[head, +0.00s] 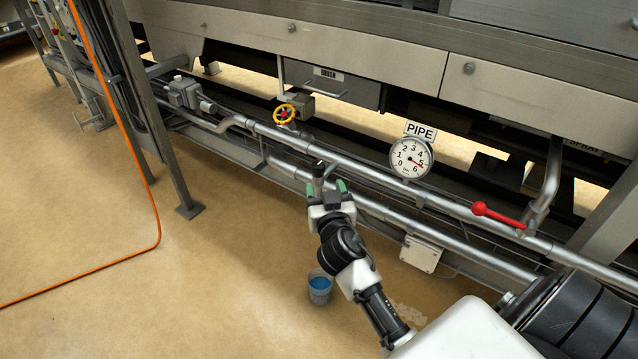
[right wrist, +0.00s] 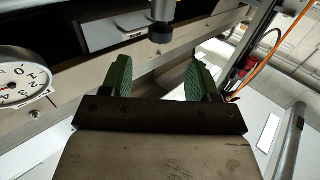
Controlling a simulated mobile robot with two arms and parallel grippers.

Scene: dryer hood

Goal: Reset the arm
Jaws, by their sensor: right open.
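My right arm reaches in from the lower right of the head view. Its right gripper (head: 327,188) is open, with green-padded fingers apart and nothing between them. In the right wrist view the gripper (right wrist: 160,80) shows both green fingers spread wide. A dark round-ended part (right wrist: 162,22) shows beyond the fingertips there. In the head view the gripper is in front of the lower pipe, near a small dark upright fitting (head: 318,170); I cannot tell if they touch. My left gripper is in neither view.
Metal pipes (head: 350,158) run across the machine. A blue cup (head: 320,289) stands on the floor below my arm. An orange cable (head: 150,190) hangs at left. The left floor is open.

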